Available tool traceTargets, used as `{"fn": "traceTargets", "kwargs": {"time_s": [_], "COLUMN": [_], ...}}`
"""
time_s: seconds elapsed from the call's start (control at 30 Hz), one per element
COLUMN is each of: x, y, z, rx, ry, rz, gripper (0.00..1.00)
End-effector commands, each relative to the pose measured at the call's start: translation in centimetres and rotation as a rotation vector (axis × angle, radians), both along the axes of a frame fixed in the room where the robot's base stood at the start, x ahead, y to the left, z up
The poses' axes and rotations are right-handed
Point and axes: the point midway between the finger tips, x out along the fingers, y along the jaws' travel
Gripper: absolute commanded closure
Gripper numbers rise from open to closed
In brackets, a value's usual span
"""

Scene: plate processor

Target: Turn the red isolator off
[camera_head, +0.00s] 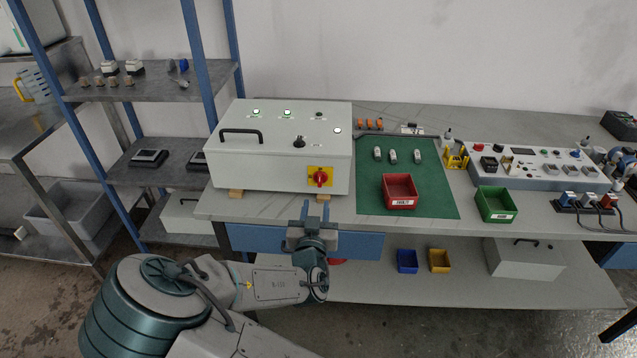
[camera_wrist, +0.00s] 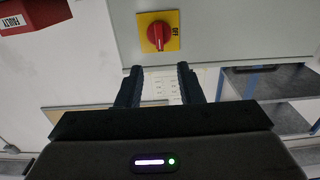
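The red isolator (camera_head: 320,179) is a rotary knob on a yellow square plate, low on the right of the grey control box's (camera_head: 285,165) front. In the wrist view the red knob (camera_wrist: 157,36) shows whole, its grip ridge roughly upright in the picture. An "OFF" marking reads sideways to its right on the plate. My gripper (camera_head: 315,208) is just in front of and below the isolator in the head view. In the wrist view its two fingers (camera_wrist: 159,77) are spread apart, with nothing between them, pointing toward the knob without touching it.
The box has a black handle (camera_head: 241,133), a black selector knob (camera_head: 299,142) and lit green lamps. A green mat (camera_head: 437,204) with a red bin (camera_head: 399,191) lies right of it. A blue-posted shelf (camera_head: 203,75) stands left. The bench front edge is below my gripper.

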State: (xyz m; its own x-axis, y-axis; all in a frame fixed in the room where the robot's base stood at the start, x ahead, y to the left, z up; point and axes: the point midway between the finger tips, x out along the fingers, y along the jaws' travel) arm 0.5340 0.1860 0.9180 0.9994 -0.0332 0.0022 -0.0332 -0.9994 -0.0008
Motion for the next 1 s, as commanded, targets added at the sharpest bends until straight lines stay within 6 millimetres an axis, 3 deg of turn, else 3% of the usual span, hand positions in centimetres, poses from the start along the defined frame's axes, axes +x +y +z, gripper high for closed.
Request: {"fn": "traceTargets", "kwargs": {"time_s": [0.2,0.4,0.6,0.9,1.0], "x": [4.9,8.1,9.5,9.6,9.6], "y": [-0.3,-0.3,-0.3,-0.3,-0.3], "z": [0.2,0.1,0.0,0.0,0.0], "rx": [-0.002,-0.001,-0.001,0.0,0.0], "ry": [0.0,0.001,0.003,0.003,0.003], "rz": [-0.002,-0.001,0.0,0.0,0.0], "gripper": [0.66,0.66,0.66,0.66,0.94]}}
